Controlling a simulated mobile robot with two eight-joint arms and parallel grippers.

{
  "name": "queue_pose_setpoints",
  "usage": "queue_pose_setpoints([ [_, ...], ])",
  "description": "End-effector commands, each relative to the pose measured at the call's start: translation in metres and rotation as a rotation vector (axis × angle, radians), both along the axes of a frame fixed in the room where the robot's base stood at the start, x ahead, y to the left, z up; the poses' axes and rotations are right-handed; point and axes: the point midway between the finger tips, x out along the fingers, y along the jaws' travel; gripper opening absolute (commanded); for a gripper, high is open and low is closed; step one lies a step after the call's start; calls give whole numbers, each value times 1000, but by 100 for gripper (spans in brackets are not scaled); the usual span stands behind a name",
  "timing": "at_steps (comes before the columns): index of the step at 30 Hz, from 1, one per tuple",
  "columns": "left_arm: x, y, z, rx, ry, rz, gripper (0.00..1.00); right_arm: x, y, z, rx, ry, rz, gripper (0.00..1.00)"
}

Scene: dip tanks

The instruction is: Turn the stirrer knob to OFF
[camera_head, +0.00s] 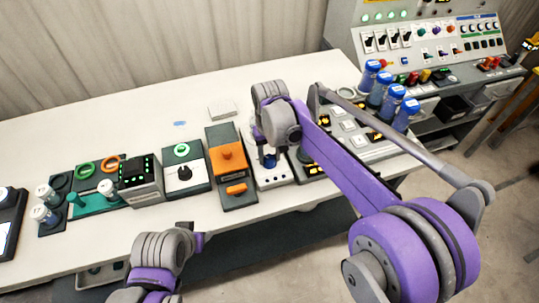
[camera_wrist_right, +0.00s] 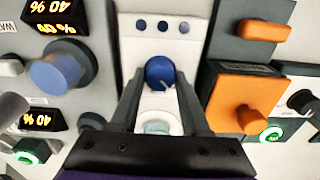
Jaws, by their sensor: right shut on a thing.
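A blue round knob (camera_wrist_right: 160,72) sits on a narrow white panel (camera_wrist_right: 130,28) in the right wrist view. My right gripper (camera_wrist_right: 160,82) has its two grey fingers on either side of the knob and is shut on it. In the head view the right gripper (camera_head: 267,148) reaches down over the white panel (camera_head: 273,180), and a bit of blue (camera_head: 269,160) shows below it. No label naming the stirrer or OFF is readable. My left gripper (camera_head: 198,238) is low in the head view, in front of the table edge and away from the panels; its fingers are not clear.
An orange-topped unit (camera_head: 228,157) stands left of the white panel. A unit with a black lever (camera_head: 185,174) and a green-lit box (camera_head: 139,177) stand further left. Blue-capped bottles (camera_head: 376,87) stand to the right. The table's back left is clear.

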Motion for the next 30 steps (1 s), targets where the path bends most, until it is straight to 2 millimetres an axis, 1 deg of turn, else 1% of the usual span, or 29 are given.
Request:
queue_pose_setpoints([
  [7,0,0,-1,0,0,0,50,0,0,0,0,0,48,0],
  [18,0,0,0,0,0,0,50,0,0,0,0,0,52,0],
  [19,0,0,0,0,0,0,50,0,0,0,0,0,52,51],
  [23,0,0,0,0,0,0,50,0,0,0,0,0,51,75],
  [24,0,0,0,0,0,0,50,0,0,0,0,0,51,76],
  [30,0,0,0,0,0,0,50,0,0,0,0,0,50,76],
])
